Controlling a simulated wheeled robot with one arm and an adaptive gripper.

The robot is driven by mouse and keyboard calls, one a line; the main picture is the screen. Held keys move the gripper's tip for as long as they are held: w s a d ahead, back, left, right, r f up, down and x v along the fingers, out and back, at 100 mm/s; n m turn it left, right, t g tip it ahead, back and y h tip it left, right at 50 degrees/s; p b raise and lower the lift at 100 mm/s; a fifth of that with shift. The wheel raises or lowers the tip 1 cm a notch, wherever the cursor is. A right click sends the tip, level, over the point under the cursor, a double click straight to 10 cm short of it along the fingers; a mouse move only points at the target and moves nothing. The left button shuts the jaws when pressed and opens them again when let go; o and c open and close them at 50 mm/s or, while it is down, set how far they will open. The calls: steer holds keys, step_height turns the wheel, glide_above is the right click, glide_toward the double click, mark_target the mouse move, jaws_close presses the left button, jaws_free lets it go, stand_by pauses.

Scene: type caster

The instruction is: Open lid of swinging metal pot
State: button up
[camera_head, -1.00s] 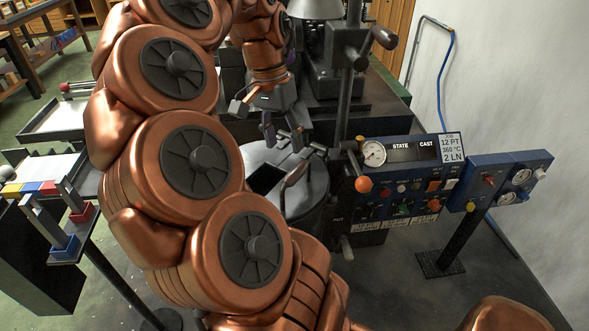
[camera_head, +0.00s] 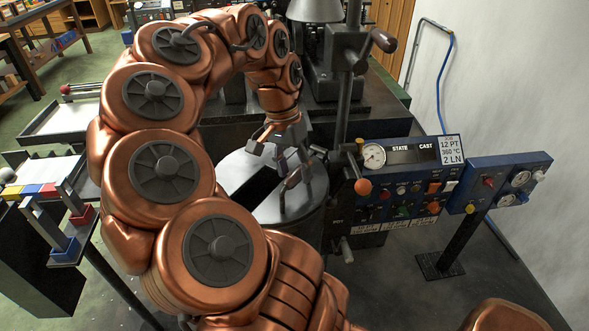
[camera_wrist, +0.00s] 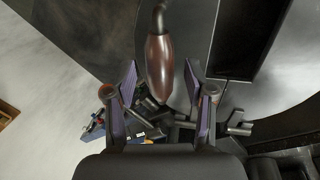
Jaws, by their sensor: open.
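The metal pot (camera_head: 295,208) is a round grey vessel in the middle of the head view, with a dark rectangular opening (camera_head: 252,184) showing in its top. The lid's handle (camera_wrist: 160,66) is a dark brown rounded grip on a bent rod in the wrist view. My gripper (camera_head: 292,168) is over the right part of the pot top, pointing down at the handle. In the wrist view my gripper (camera_wrist: 163,95) is open, with one purple-lined finger on each side of the handle. Contact with the handle cannot be told.
A blue control panel (camera_head: 408,190) with a gauge and knobs stands right of the pot. An upright post with an orange-knobbed lever (camera_head: 362,187) is close to the pot's right. A tray table with coloured blocks (camera_head: 45,188) is at the left.

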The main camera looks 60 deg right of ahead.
steer(key=shift+f, duration=0.2)
steer(key=shift+c, duration=0.2)
jaws_close()
stand_by(0.4)
